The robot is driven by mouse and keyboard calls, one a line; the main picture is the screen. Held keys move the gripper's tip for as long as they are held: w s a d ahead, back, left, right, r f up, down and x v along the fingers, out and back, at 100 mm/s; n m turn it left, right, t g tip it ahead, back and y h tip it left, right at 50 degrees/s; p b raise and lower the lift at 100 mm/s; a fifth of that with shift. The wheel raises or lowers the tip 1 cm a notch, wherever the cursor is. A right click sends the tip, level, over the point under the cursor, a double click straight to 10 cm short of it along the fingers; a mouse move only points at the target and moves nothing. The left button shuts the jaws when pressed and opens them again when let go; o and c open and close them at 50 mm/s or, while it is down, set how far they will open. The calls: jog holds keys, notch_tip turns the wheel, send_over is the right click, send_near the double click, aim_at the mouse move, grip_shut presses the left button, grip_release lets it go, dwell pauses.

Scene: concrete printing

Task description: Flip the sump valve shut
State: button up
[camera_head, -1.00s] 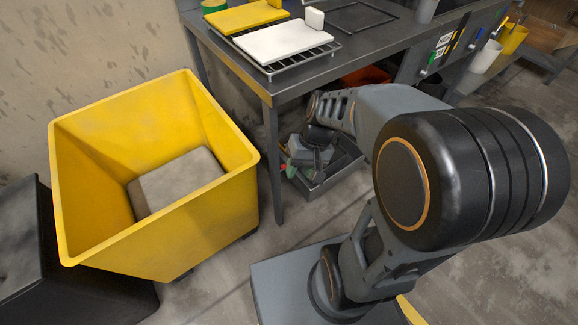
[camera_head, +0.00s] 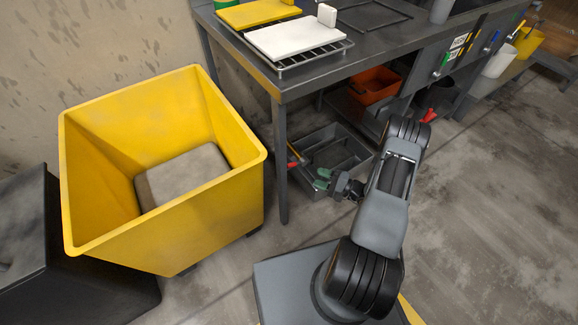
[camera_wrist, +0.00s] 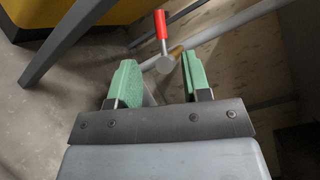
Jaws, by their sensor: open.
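The sump valve shows in the wrist view as a red lever (camera_wrist: 161,25) above a round grey valve body (camera_wrist: 165,64). The lever stands up in the picture, at an angle to a grey pipe (camera_wrist: 225,28) running up right. In the head view a small red and yellow part by the bench leg seems to be the same valve (camera_head: 293,161). My gripper (camera_wrist: 158,64) has green fingers, spread apart with nothing between them. The valve body appears ahead of the gap, apart from both fingers. My gripper (camera_head: 323,179) is low beside the bench in the head view.
A grey tray (camera_head: 340,152) and an orange bin (camera_head: 375,86) are under the bench (camera_head: 335,72). The bench leg (camera_head: 280,165) stands left of my gripper. A yellow tub (camera_head: 215,226) is farther left. Open floor (camera_head: 480,200) lies to the right.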

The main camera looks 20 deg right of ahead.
aim_at(289, 166)
jog(key=b+x, duration=0.1)
jog(key=x, duration=0.3)
jog(key=b+x, duration=0.1)
jog(key=x, duration=0.4)
jog(key=b+x, duration=0.1)
jog(key=x, duration=0.3)
jog(key=shift+w+f, duration=0.25)
jog(key=shift+w, duration=0.05)
grip_shut()
